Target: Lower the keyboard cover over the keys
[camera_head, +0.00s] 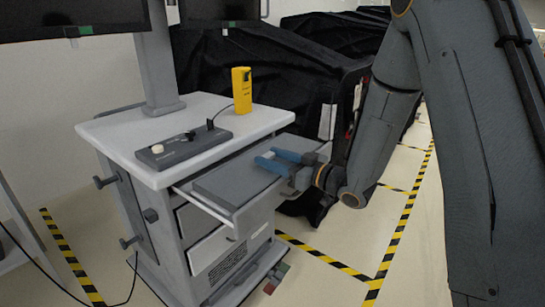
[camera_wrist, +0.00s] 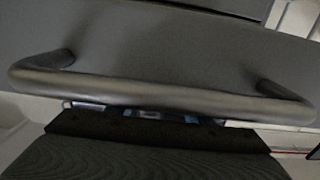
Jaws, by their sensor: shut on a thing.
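The keyboard cover (camera_head: 222,184) is a flat dark grey panel over the pulled-out tray (camera_head: 205,203) of the white and grey cart. It looks nearly level, and no keys show. My gripper (camera_head: 280,160), with blue fingers, is at the right part of the cover. In the wrist view a grey bar handle (camera_wrist: 160,94) with two bent ends runs across the grey panel. My blue fingertips (camera_wrist: 145,114) show just below the bar, partly hidden by it and by my dark gripper body. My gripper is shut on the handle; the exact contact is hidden.
The cart's white top (camera_head: 215,112) holds a yellow device (camera_head: 242,91) and a dark grey control box (camera_head: 184,147). Drawers (camera_head: 214,247) are below the tray. Black-covered carts (camera_head: 250,80) stand behind. Floor with yellow-black tape (camera_head: 335,267) is clear at the right.

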